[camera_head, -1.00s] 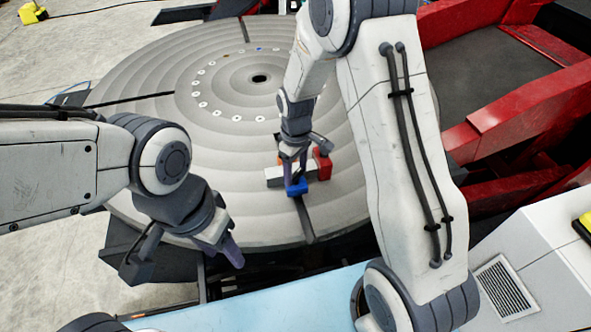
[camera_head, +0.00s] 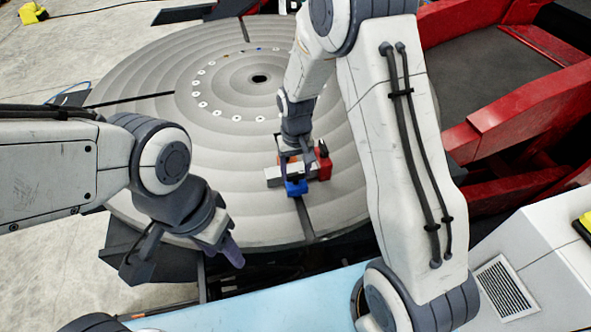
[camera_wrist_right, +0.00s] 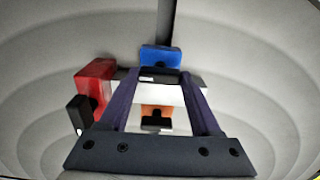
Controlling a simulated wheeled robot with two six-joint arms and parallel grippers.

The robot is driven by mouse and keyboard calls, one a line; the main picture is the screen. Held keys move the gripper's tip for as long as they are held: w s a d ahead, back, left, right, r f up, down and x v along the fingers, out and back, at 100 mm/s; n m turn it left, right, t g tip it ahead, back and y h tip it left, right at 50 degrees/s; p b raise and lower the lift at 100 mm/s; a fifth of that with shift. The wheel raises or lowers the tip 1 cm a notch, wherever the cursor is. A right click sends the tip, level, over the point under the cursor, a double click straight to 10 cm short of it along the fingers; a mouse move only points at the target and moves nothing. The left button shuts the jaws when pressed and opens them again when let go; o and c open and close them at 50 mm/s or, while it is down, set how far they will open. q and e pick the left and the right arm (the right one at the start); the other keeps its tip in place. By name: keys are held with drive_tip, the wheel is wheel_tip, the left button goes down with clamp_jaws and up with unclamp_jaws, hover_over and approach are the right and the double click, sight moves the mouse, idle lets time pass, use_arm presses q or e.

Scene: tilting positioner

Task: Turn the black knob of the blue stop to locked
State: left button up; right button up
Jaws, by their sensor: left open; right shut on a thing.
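The blue stop (camera_head: 296,188) sits at the near edge of a pale block (camera_head: 274,177) on the round grey table. It also shows at the top of the right wrist view (camera_wrist_right: 160,54). Its black knob (camera_wrist_right: 159,75) lies crosswise between the fingertips of my right gripper (camera_wrist_right: 160,81), which is shut on it. A small white mark shows on the knob. In the head view my right gripper (camera_head: 296,158) points down over the block, and the knob is hard to make out. My left gripper (camera_head: 228,252) is open and empty, off the table's near edge.
A red stop (camera_wrist_right: 95,85) with a black knob (camera_wrist_right: 78,115) stands beside the block. An orange stop (camera_wrist_right: 156,113) with a black knob lies under my right gripper. The grey round table (camera_head: 150,115) is otherwise largely clear. Red framework (camera_head: 520,105) rises at the right.

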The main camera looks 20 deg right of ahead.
sight(295, 174)
drive_tip(key=shift+w, duration=0.1)
idle(0.4)
drive_tip(key=o, duration=1.4)
drive_tip(key=shift+r, duration=0.1)
wheel_tip(295, 174, up, 10)
drive_tip(key=shift+r+b, duration=0.2)
drive_tip(key=shift+b, duration=0.7)
drive_tip(key=s+a+r+n, duration=0.1)
drive_tip(key=s+a+n, duration=0.1)
drive_tip(key=s, duration=0.6)
drive_tip(key=s+a+r+n, duration=0.1)
drive_tip(key=s+a, duration=0.3)
drive_tip(key=s, duration=0.5)
drive_tip(key=s+a+r+n+y, duration=0.1)
drive_tip(key=s+a+r+n, duration=0.1)
drive_tip(key=s, duration=0.6)
drive_tip(key=shift+s+a+n, duration=0.2)
drive_tip(key=shift+a+n, duration=0.35)
drive_tip(key=shift+n, duration=0.55)
